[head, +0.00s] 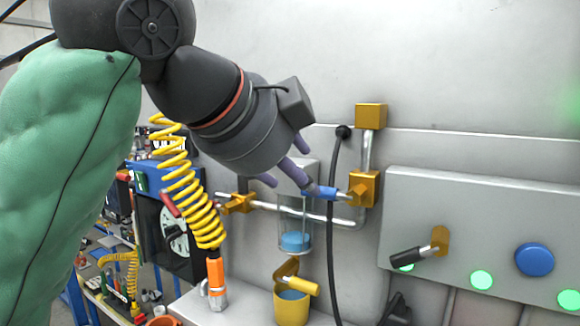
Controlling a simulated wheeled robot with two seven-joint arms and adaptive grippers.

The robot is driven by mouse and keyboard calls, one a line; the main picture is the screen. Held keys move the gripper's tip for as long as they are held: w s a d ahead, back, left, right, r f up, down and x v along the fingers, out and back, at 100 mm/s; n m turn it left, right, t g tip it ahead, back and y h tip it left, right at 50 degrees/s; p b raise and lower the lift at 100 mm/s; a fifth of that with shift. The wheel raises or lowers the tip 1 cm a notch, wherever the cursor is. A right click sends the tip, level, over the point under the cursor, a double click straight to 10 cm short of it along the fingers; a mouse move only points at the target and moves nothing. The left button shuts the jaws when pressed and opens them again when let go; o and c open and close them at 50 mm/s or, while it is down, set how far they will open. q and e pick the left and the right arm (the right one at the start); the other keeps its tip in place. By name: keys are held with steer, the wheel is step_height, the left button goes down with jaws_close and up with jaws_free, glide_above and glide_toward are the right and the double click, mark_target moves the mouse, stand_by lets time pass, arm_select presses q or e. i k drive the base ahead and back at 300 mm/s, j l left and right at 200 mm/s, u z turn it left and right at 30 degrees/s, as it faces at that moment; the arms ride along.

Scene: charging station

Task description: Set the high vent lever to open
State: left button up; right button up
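A lever with a blue handle (322,191) sticks out to the left from a gold valve block (363,189) on the wall piping; it appears to be the high vent lever, though no label is readable. Its handle lies about level. My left gripper (290,184) comes down from the upper left, its purple fingers spread apart. Nothing shows between the fingers. The gripper's body hides part of the pipe and wall behind it. My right gripper is not in view.
A clear cylinder with blue liquid (295,241) hangs below the gripper, above a yellow cup (291,308) with a yellow-handled lever (300,285). A black cable (331,240) runs down beside it. A yellow coiled hose (190,190) hangs left. A panel (480,215) with a black-handled lever (410,256) stands right.

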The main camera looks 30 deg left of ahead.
mark_target(209, 205)
steer(key=k, duration=1)
